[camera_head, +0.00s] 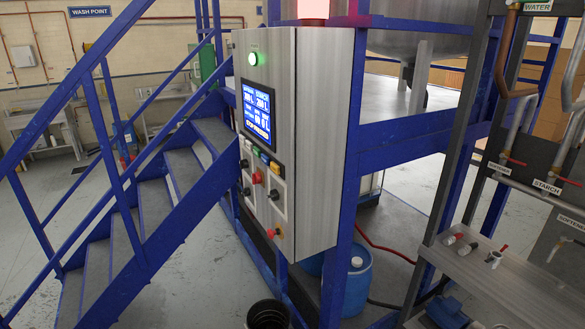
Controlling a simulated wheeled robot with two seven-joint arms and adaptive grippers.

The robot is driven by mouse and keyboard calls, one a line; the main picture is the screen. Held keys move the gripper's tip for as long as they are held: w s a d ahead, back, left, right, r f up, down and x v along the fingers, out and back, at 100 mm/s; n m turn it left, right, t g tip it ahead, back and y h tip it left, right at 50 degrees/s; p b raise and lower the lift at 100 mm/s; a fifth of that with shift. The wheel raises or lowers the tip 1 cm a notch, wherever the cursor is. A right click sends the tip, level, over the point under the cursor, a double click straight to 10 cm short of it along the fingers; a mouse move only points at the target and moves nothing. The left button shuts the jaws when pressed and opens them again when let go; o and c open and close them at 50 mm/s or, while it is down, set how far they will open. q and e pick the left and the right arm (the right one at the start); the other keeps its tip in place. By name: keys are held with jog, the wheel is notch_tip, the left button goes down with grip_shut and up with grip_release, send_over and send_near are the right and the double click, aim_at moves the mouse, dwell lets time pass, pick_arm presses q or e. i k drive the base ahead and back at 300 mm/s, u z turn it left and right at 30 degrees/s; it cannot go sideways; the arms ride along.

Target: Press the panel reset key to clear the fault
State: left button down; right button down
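The grey control panel (308,130) stands in the middle of the view, its front face turned to the left and seen at an angle. Its blue screen (257,110) is lit with white figures and a bottom line that seems to begin with "STOP". A green lamp (252,58) glows above it. Below the screen is a row of small coloured keys (265,158). Red and black controls sit under them, with an orange-red knob (271,233) lowest. The key labels are too small to read, so I cannot tell which is reset. Neither of my grippers is in view.
Blue stairs (150,205) with railings rise to the left of the panel. A blue frame stands behind it. A black bucket (268,314) and a blue drum (357,280) are on the floor below. A grey bench (510,280) with pipes and valves stands at right.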

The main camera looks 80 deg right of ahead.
aim_at(275, 168)
jog(key=z, duration=0.95)
jog(key=i, duration=0.85)
jog(key=z, duration=1)
